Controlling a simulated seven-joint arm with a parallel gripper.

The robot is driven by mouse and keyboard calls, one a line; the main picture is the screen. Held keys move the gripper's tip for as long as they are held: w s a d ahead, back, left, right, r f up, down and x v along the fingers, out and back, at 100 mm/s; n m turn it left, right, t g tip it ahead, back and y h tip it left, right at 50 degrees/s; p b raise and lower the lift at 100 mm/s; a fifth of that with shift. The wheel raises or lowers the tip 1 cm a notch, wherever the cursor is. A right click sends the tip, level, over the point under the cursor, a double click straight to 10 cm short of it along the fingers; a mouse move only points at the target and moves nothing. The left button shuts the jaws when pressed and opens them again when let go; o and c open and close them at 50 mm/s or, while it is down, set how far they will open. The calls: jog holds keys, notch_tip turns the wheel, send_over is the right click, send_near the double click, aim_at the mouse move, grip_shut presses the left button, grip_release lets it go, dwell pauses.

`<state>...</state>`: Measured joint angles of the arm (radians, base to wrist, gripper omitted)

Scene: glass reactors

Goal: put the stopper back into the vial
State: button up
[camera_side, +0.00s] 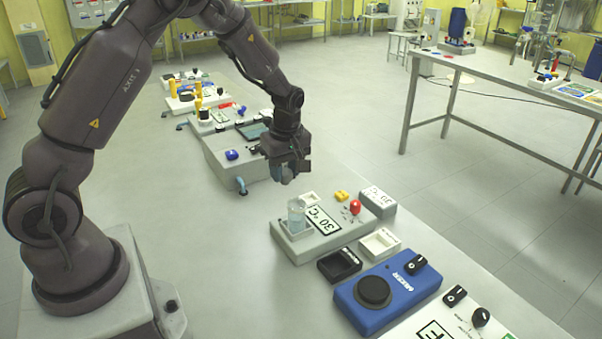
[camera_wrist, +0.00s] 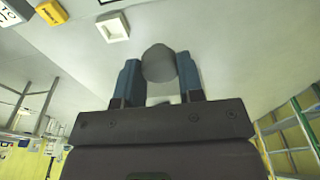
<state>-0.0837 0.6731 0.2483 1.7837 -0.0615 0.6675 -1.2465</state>
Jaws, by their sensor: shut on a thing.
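My gripper (camera_side: 290,172) is above the bench, behind the heater block in the side view. It is shut on a grey rounded stopper (camera_wrist: 158,64), which sits between the two blue fingers in the wrist view and shows faintly under the gripper (camera_side: 287,177) in the side view. The vial (camera_side: 297,216) is a clear glass vessel with some liquid in it, standing upright at the left end of the grey 30 °C block (camera_side: 322,238). Its top looks open. The stopper is apart from the vial, up and behind it. The vial is not seen in the wrist view.
A small white square dish (camera_side: 308,198) lies just behind the vial; a white dish (camera_wrist: 113,30) shows in the wrist view. A red knob (camera_side: 355,207) and yellow block (camera_side: 341,196) are to the right. A black tray (camera_side: 339,265) and blue mixer (camera_side: 388,291) stand in front.

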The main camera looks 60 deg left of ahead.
jog(key=shift+s+d+r, duration=0.25)
jog(key=shift+d+r, duration=0.1)
jog(key=shift+d, duration=0.9)
jog(key=shift+s+d+r, duration=0.25)
jog(key=shift+d+r, duration=0.15)
jog(key=shift+d, duration=0.9)
jog(key=shift+s+d+r, duration=0.25)
jog(key=shift+d+r, duration=0.1)
jog(key=shift+d, duration=0.9)
jog(key=shift+f, duration=0.7)
jog(key=shift+f, duration=0.35)
jog(key=shift+f, duration=0.45)
jog(key=o, duration=1.3)
jog(key=shift+o, duration=0.2)
